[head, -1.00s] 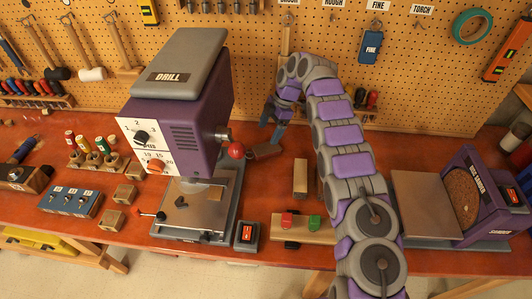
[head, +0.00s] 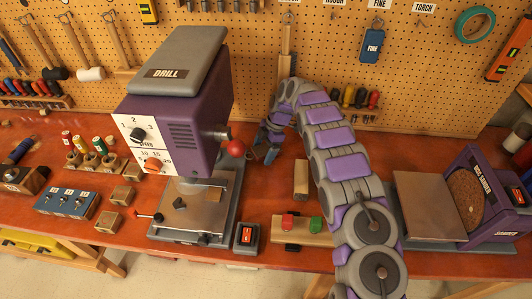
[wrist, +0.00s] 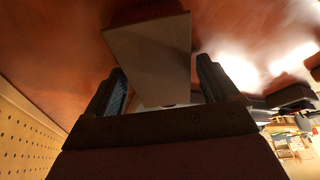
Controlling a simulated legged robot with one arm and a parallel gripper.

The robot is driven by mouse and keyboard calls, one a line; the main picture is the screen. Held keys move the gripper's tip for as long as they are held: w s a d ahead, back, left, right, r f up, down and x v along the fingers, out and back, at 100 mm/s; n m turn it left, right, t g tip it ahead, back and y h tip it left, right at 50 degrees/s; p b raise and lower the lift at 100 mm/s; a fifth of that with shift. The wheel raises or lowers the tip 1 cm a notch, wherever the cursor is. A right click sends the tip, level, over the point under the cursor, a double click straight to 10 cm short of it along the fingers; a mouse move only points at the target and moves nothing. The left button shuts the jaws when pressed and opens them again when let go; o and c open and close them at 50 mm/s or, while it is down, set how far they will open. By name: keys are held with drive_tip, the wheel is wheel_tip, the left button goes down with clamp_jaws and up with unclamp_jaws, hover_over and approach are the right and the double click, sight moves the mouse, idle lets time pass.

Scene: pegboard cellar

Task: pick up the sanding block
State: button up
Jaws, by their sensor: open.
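The wrist view shows a block (wrist: 150,55) with a flat grey-tan face and a dark reddish-brown part behind it; I take it for the sanding block. It lies on the red-brown bench, between and just beyond the two finger tips of my gripper (wrist: 160,85). The fingers are open, with a gap visible beside the block at least on the left. In the head view my gripper (head: 268,145) is low over the bench, right of the drill's red knob, and hides the block.
The purple drill press (head: 180,110) stands close on the left, its red knob (head: 235,148) near my gripper. The disc sander (head: 480,195) is right. The pegboard (head: 420,90) rises behind.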

sight(264, 149)
drive_tip(key=c, duration=1.2)
drive_tip(key=shift+o, duration=0.2)
wheel_tip(264, 149, up, 10)
drive_tip(key=shift+r+p, duration=0.1)
drive_tip(key=shift+p, duration=0.8)
